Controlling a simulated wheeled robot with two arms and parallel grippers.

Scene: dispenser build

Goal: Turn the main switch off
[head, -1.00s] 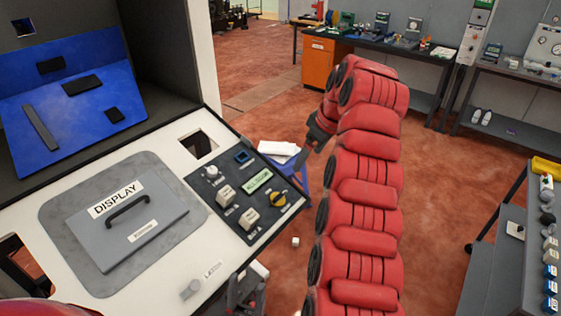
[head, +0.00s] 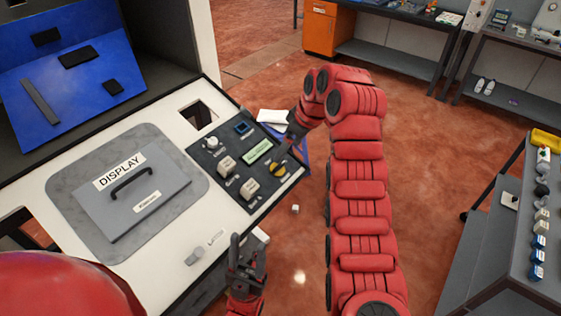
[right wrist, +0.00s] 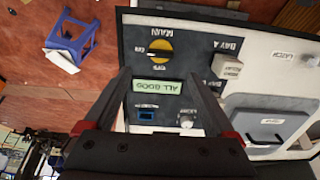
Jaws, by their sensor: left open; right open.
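The main switch (head: 278,169) is a yellow rotary knob at the right of the dark control panel (head: 263,195). My left gripper (head: 247,256) is open and empty by the housing's front edge.
The panel carries white bay knobs (head: 249,189) and a blue-framed socket (head: 242,127). A grey DISPLAY cover (head: 150,205) lies left of it. A blue stool (right wrist: 78,38) with white paper stands beyond the panel. A cart (head: 500,235) stands at the right.

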